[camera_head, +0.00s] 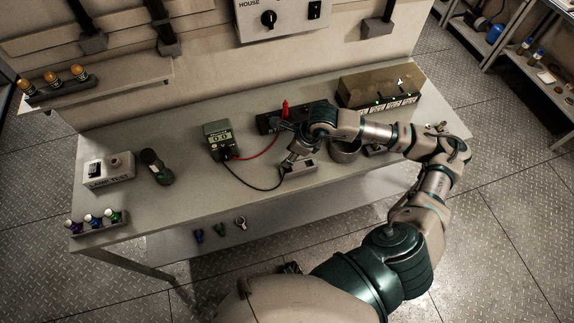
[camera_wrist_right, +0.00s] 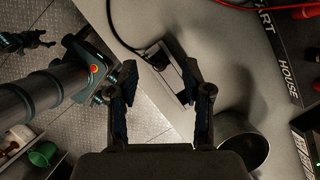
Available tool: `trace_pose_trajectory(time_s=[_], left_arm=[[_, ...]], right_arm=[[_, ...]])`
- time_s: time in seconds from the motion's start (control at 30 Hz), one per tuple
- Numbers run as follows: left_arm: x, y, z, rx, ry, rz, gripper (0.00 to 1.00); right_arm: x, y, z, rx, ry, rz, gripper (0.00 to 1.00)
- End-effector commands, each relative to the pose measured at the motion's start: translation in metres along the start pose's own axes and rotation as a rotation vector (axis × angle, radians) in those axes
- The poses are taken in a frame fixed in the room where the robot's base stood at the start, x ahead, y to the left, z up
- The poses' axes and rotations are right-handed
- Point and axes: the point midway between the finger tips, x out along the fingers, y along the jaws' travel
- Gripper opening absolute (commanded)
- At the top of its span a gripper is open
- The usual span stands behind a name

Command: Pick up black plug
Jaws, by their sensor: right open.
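The black plug (camera_wrist_right: 156,58) is at the end of a black cable, at the grey box (camera_wrist_right: 177,82) in the right wrist view; whether it sits in a socket I cannot tell. My right gripper (camera_wrist_right: 160,82) is open, one finger on each side of the plug in the picture, and nothing is held. In the head view my right gripper (camera_head: 288,158) hangs over the small grey box (camera_head: 302,168), hiding much of it. The black cable runs there from the green meter (camera_head: 220,140). A dark, claw-like part, probably my left gripper (camera_head: 290,267), shows small below the table edge.
A red lead and red probe (camera_head: 285,108) lie behind my right gripper. A metal cup (camera_head: 345,150) stands just right of it, and a long olive box (camera_head: 380,90) stands at the back right. A lamp test box (camera_head: 108,170) is on the left. The table front (camera_head: 220,190) is clear.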

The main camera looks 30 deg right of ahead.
Motion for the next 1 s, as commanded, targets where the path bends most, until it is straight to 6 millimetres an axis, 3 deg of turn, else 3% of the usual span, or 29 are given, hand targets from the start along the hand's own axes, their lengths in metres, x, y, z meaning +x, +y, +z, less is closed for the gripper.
trace_pose_trajectory(time_s=[0.17,0.47,0.73,0.77,0.93,1.0], left_arm=[[-0.001,0.004,0.001,-0.004,0.001,0.004,0.67],[0.0,0.004,0.02,-0.001,-0.01,0.004,0.67],[0.0,0.004,0.021,0.001,-0.01,0.004,0.67],[0.0,0.004,0.021,0.001,-0.01,0.004,0.67],[0.0,0.004,0.021,0.0,-0.01,0.004,0.67],[0.0,0.004,0.021,0.0,-0.01,0.004,0.67]], right_arm=[[0.012,-0.003,-0.006,0.004,-0.001,0.004,0.5],[0.055,-0.003,-0.014,0.004,-0.002,0.006,0.5],[0.06,0.001,-0.011,0.002,0.0,0.001,0.5],[0.06,0.001,-0.01,0.002,0.0,0.001,0.47],[0.06,0.0,-0.011,0.002,-0.001,0.001,0.05],[0.06,-0.001,-0.012,0.002,-0.002,0.003,0.0]])
